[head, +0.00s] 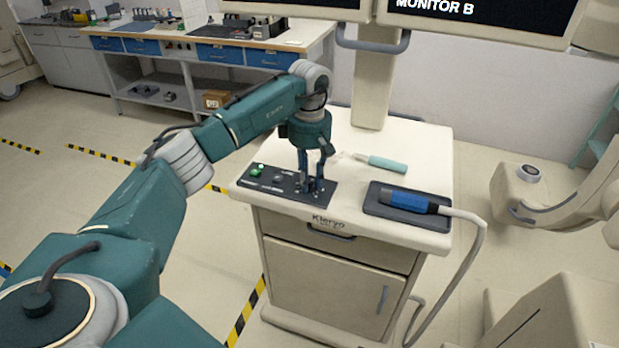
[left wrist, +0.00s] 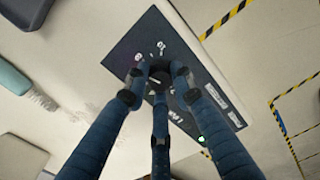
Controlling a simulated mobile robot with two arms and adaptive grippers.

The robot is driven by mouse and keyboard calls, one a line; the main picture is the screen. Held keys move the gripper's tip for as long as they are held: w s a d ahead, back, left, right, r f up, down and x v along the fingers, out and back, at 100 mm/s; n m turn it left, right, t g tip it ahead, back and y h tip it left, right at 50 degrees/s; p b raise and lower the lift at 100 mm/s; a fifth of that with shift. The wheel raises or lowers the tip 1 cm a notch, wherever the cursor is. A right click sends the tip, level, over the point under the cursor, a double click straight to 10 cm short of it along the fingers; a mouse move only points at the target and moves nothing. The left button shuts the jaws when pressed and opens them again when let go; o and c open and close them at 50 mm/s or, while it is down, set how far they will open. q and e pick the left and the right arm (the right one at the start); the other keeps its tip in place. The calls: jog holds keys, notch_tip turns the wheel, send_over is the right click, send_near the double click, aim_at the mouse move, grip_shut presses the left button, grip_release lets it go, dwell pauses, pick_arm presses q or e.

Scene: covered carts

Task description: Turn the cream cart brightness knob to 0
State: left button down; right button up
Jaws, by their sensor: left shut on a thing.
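The cream cart (head: 425,150) stands in the middle of the head view, with a dark control panel (head: 266,186) on its top at the front left. The panel also shows in the left wrist view (left wrist: 190,50). My left gripper (head: 313,186) reaches down onto the panel's right end. In the left wrist view its three blue fingers close around a dark round knob (left wrist: 160,76) with a pale line on it. The fingers hide part of the knob and its markings. I cannot read its setting. My right gripper is not in view.
A green button (head: 257,169) sits at the panel's left end. A monitor arm rises behind.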

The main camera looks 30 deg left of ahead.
pick_arm(q)
jog(key=n, duration=0.5)
jog(key=shift+n, duration=0.4)
jog(key=n, duration=0.4)
jog(key=shift+r+n+p, duration=0.1)
jog(key=shift+n+p, duration=0.2)
jog(key=n, duration=0.5)
jog(key=shift+w, duration=0.1)
jog(key=n+p, duration=0.1)
jog(key=n, duration=0.4)
jog(key=shift+n, duration=0.4)
jog(key=n+p, duration=0.1)
jog(key=n, duration=0.4)
jog(key=shift+r+n, duration=0.1)
jog(key=shift+n, duration=0.2)
jog(key=n, duration=0.4)
jog(key=shift+a+p, duration=0.1)
jog(key=shift+p, duration=0.3)
jog(key=n+p, duration=0.1)
jog(key=n, duration=0.4)
jog(key=shift+n, duration=0.4)
jog(key=shift+n+p, duration=0.7)
jog(key=shift+n, duration=1.6)
